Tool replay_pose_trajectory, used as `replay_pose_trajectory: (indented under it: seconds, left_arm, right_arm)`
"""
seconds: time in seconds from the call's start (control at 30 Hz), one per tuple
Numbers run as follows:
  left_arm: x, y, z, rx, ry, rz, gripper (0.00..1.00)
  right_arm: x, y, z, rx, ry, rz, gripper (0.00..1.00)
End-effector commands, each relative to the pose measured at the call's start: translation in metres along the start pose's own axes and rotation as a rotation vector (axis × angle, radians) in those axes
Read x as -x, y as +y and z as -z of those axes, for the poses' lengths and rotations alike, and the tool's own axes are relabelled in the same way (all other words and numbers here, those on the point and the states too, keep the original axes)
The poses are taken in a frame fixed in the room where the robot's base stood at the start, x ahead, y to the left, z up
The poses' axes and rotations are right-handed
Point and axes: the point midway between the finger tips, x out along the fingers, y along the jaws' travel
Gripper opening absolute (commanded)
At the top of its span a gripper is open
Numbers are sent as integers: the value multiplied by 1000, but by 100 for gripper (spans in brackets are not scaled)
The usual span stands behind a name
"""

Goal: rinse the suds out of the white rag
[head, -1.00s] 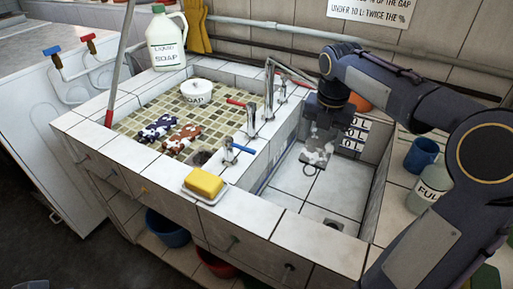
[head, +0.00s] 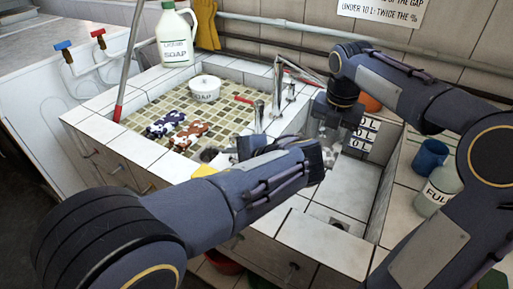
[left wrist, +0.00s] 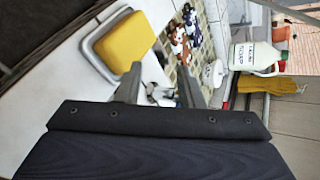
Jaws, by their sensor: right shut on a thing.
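My right gripper (head: 332,120) is shut on the white rag (head: 331,153), a pale patch hanging over the white-tiled right basin (head: 345,185). My left forearm hides part of the rag, so I cannot tell its suds. My left gripper (left wrist: 160,88) is open in the left wrist view, its two fingers apart. A small metal and bluish shape, seemingly the front tap (left wrist: 163,97), shows between or just beyond them; contact is unclear. In the head view the left gripper is mostly hidden behind its own wrist.
The yellow sponge (left wrist: 124,40) lies on its dish by the near ledge. The green-tiled left basin (head: 150,105) holds a blue patterned rag (head: 165,125), a brown one (head: 191,133) and a soap bowl (head: 204,89). A soap bottle (head: 175,38) stands behind. A blue cup (head: 431,158) is at right.

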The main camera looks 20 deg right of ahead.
Motion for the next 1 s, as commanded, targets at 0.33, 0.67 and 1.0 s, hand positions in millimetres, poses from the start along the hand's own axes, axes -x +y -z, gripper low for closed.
replay_pose_trajectory:
  seconds: [0.33, 0.67, 1.0]
  left_arm:
    - [77, 21, 93, -167, -15, 349, 34]
    - [57, 13, 100, -177, -20, 381, 34]
    - [-4, -11, 102, -177, -18, 380, 34]
  right_arm:
    - [0, 0, 0, 0, 0, 0, 40]
    - [0, 0, 0, 0, 0, 0, 40]
    - [0, 0, 0, 0, 0, 0, 40]
